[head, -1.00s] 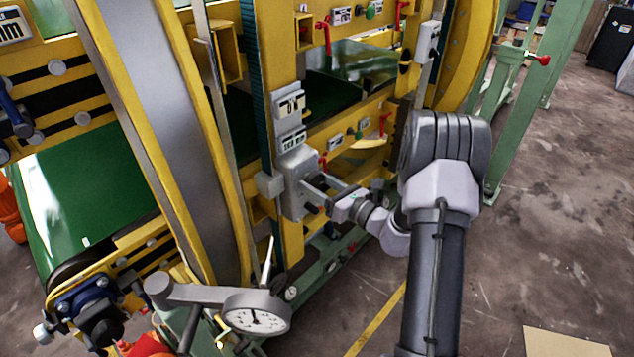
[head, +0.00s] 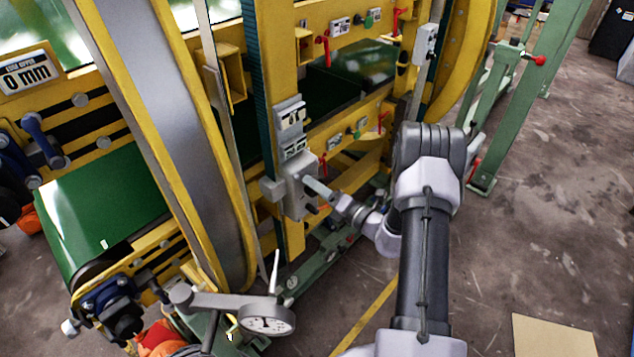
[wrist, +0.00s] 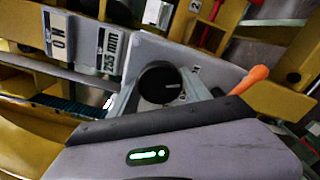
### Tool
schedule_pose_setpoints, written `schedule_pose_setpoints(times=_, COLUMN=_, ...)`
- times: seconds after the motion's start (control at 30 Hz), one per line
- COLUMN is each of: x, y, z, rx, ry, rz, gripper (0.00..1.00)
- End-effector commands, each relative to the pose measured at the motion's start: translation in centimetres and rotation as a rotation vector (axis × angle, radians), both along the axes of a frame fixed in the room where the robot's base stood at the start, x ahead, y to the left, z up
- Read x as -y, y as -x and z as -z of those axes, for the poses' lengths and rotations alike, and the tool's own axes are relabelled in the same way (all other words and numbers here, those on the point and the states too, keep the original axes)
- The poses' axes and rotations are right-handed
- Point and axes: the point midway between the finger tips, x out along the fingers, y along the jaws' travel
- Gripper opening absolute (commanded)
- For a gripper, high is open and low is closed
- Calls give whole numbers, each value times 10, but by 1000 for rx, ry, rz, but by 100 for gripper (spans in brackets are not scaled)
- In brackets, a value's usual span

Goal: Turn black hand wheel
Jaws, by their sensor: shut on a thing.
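The black hand wheel (wrist: 160,82) shows in the wrist view as a round black knob on the grey box. The two grey fingers of my gripper (wrist: 160,95) stand on either side of it, shut on it. In the head view my gripper (head: 318,188) reaches the front of the grey box (head: 298,185) on the yellow machine frame. The wheel itself is hard to make out there, hidden by the fingers.
An orange-tipped lever (wrist: 250,79) sits right of the wheel in the wrist view. A dial gauge (head: 267,320) stands at lower front. Red levers (head: 326,50) are above right. Open floor (head: 540,220) lies to the right.

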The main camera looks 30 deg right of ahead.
Motion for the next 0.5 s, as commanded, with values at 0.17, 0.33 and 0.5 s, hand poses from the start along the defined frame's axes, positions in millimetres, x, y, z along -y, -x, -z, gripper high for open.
schedule_pose_setpoints(times=0.17, x=0, y=0, z=-1, rx=-35, ry=-94, rz=0, gripper=15)
schedule_pose_setpoints(times=0.33, x=0, y=0, z=0, rx=-56, ry=-150, rz=0, gripper=15)
schedule_pose_setpoints(times=0.5, x=0, y=0, z=0, rx=-67, ry=-181, rz=0, gripper=15)
